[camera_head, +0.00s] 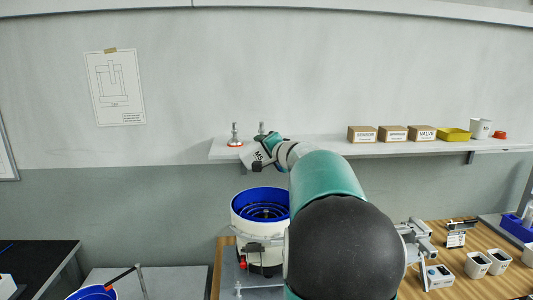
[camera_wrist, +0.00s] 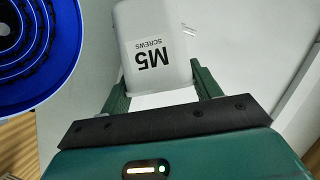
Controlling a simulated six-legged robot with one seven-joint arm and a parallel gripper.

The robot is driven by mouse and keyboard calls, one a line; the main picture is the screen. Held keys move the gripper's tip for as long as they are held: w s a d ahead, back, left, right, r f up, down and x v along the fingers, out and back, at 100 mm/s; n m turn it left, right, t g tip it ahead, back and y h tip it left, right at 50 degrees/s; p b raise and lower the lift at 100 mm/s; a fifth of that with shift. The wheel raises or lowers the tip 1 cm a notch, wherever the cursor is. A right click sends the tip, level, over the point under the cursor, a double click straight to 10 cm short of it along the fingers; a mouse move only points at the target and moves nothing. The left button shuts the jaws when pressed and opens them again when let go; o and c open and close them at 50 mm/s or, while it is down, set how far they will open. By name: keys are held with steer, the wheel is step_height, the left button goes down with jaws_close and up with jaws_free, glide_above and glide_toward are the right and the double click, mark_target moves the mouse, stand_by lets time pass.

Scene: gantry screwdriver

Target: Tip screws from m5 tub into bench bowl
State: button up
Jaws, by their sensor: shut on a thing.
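The white M5 tub (camera_head: 254,158) is held by my gripper (camera_head: 268,148) above and behind the bench bowl, and looks tilted in the head view. In the wrist view the tub (camera_wrist: 152,80), labelled "M5 SCREWS", sits between the two green fingers of my gripper (camera_wrist: 161,86). The tub's mouth and any screws inside it are not clear to see. The bench bowl (camera_head: 242,205) has a white outside and a blue spiral inside, and stands on the wooden bench. Its blue spiral (camera_wrist: 62,60) fills the left of the wrist view, apart from the tub.
A wall shelf (camera_head: 330,147) behind the tub carries labelled cartons (camera_head: 392,133), a yellow tray (camera_head: 453,134) and a white cup (camera_head: 480,128). Another blue bowl (camera_head: 92,293) shows at the bottom left.

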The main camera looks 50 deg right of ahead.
stand_by(0.3)
step_height(320, 180, up, 2)
steer(key=n+g+h, duration=0.1)
steer(key=n+g, duration=0.1)
steer(key=n, duration=0.2)
steer(key=shift+a, duration=0.1)
steer(key=r+n+g+h, duration=0.1)
steer(key=n, duration=0.1)
steer(key=n+g+h, duration=0.1)
steer(key=shift+w+r+n, duration=0.1)
steer(key=shift+r+n, duration=0.45)
steer(key=shift+n, duration=0.15)
steer(key=shift+g, duration=0.3)
